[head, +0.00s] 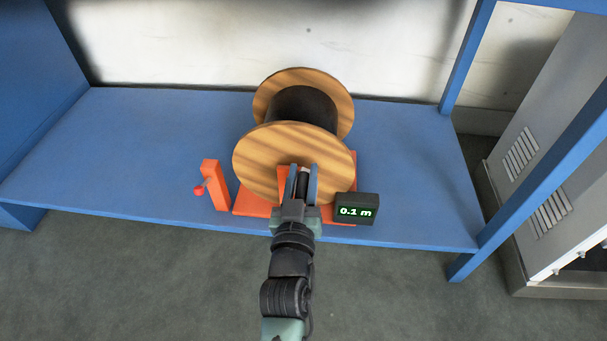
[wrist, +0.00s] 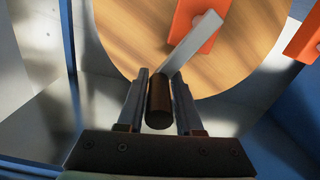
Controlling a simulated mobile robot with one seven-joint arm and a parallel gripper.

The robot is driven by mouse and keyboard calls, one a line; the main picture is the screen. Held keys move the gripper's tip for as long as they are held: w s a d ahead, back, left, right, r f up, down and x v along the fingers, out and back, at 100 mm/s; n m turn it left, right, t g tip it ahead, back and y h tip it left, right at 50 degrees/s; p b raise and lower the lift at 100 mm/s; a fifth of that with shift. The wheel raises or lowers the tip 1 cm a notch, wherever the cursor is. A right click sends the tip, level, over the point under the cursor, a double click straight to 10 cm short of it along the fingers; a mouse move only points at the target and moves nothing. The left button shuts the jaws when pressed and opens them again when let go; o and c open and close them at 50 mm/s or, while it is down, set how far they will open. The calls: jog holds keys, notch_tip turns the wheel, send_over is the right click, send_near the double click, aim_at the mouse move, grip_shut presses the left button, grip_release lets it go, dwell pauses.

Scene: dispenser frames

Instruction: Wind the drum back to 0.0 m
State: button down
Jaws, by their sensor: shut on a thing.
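The drum (head: 262,158) is a wooden reel with two round flanges and dark cable wound between them. It stands on an orange base (head: 250,206) on the blue shelf. The display (head: 357,209) beside it reads 0.1 m in green. My gripper (head: 303,172) is in front of the near flange. In the wrist view, its jaws are shut on the dark crank handle (wrist: 160,103). A grey crank arm (wrist: 192,45) runs from the handle up and right across the flange, toward an orange upright (wrist: 205,22). In the head view, my gripper hides most of the crank.
An orange post with a red-knobbed lever (head: 209,185) stands left of the drum. A blue frame post (head: 540,140) and a grey cabinet (head: 555,150) are at the right.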

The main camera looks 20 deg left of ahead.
jog(key=shift+d+f, duration=0.15)
jog(key=shift+d, duration=0.1)
jog(key=a+n, duration=0.1)
jog(key=n, duration=0.2)
jog(key=a+n+b, duration=0.1)
jog(key=shift+s+a+r, duration=0.35)
jog(key=c, duration=0.7)
grip_release()
jog(key=shift+a, duration=0.1)
jog(key=shift+s, duration=0.1)
